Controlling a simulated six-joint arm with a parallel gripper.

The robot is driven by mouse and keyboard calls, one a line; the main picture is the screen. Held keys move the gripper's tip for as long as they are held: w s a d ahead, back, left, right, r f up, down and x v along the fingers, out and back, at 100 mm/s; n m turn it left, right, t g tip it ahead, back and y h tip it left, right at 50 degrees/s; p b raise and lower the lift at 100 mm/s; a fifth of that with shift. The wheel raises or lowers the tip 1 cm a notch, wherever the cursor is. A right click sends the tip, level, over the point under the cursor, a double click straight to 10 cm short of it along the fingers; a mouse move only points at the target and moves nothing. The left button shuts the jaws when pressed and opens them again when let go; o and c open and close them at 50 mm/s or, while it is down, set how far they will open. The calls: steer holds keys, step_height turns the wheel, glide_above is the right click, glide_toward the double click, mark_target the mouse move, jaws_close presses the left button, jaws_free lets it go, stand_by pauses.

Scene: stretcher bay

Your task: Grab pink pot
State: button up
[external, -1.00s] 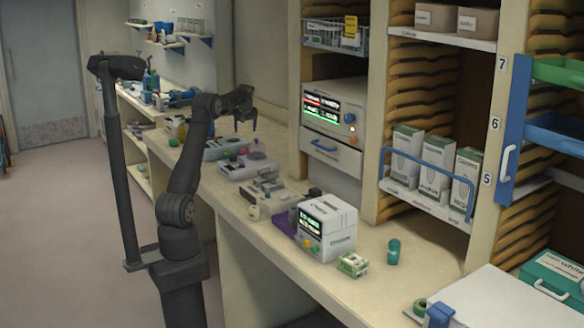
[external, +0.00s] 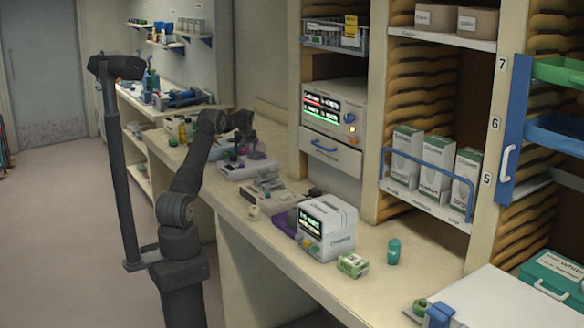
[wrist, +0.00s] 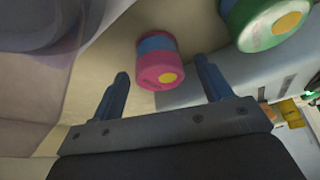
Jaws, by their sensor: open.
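The pink pot (wrist: 158,72) shows in the wrist view. It has a blue band around its middle and a yellow dot on its near end. My gripper (wrist: 162,70) is open, with one dark finger on each side of the pot's near end in the picture. I see a gap on both sides, and neither finger appears to touch it. How far the pot lies beyond the fingertips is hard to tell. In the external view my gripper (external: 243,146) is low over the far part of the counter, and I cannot make out the pot there.
A green and white pot (wrist: 266,20) with a yellow dot is close by at the upper right of the wrist view. A blurred purplish, see-through thing (wrist: 60,60) fills the left. The white monitor box (external: 327,226) and teal cup (external: 393,251) stand nearer on the counter.

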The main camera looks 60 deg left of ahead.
steer(key=shift+a+f, duration=0.15)
steer(key=shift+f, duration=0.25)
steer(key=shift+c, duration=0.2)
steer(key=c, duration=1)
steer(key=shift+r, duration=0.1)
steer(key=shift+c, duration=0.2)
